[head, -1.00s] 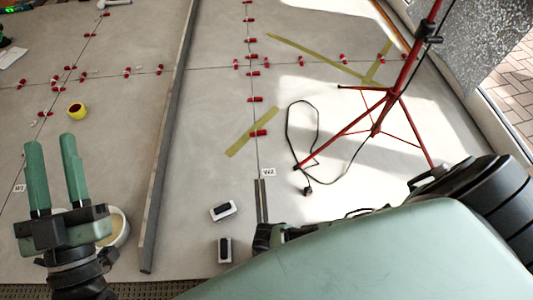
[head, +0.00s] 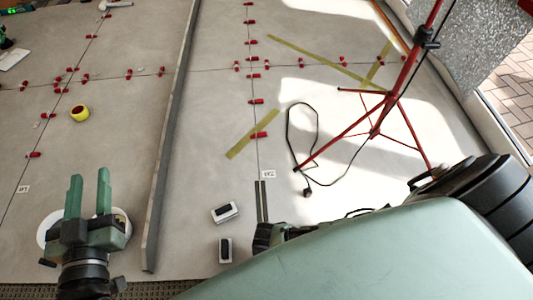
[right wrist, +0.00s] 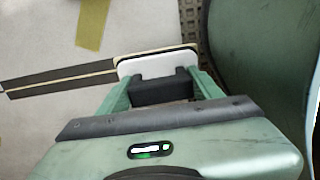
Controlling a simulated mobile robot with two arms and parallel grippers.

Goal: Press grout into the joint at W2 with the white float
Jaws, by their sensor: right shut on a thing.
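The W2 label (head: 268,174) lies on the floor beside the joint. Below it, the joint (head: 261,202) runs between two dark strips; it also shows in the right wrist view (right wrist: 60,79). My right gripper (right wrist: 155,80) is shut on the black handle of the white float (right wrist: 158,65). The float's white plate is at the right end of the strips; whether it touches the floor I cannot tell. In the head view my right gripper is mostly hidden behind my arm. My left gripper (head: 89,180) is open and empty, above a round white container (head: 45,228).
Two white blocks with black tops (head: 225,212) lie left of the joint. A long grey bar (head: 166,140) lies further left. A red tripod (head: 385,98) and black cable (head: 317,125) stand to the right. Red clips, tape strips and a yellow roll (head: 80,113) are on the floor.

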